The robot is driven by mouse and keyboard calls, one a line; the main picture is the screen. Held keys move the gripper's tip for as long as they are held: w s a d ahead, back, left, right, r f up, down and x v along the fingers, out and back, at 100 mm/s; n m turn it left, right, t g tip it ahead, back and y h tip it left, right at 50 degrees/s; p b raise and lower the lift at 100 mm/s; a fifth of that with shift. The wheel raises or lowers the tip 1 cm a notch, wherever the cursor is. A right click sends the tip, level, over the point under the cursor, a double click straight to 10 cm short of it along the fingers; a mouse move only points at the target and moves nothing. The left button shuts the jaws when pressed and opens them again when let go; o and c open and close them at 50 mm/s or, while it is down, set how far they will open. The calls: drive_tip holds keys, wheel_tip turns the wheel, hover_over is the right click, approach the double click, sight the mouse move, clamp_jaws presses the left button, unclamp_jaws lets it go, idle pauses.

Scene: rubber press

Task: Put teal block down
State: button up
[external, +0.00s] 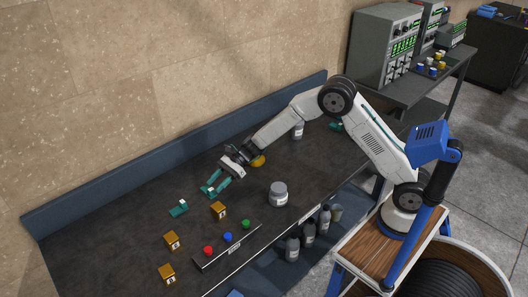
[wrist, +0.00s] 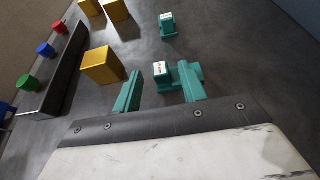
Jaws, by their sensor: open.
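My gripper (external: 215,187) is low over the dark bench top, with its teal fingers open. It also shows in the wrist view (wrist: 160,91). A teal block (wrist: 162,74) with a white label stands on the bench between and just beyond the fingertips, apart from the left finger. I cannot tell whether it touches the right one. In the external view it is partly hidden by the fingers. A second teal block (external: 180,208) with a white label stands farther left on the bench, and shows beyond the first in the wrist view (wrist: 167,25).
A yellow block (external: 219,210) stands close to my gripper; two more (external: 172,240) are farther left. A black button panel (external: 228,246) with red, blue and green buttons lies along the front. A grey jar (external: 278,193) stands to the right. The back-left bench is clear.

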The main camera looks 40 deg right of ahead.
drive_tip(key=v, duration=0.8)
drive_tip(key=shift+d, duration=0.2)
drive_tip(key=shift+r, duration=0.1)
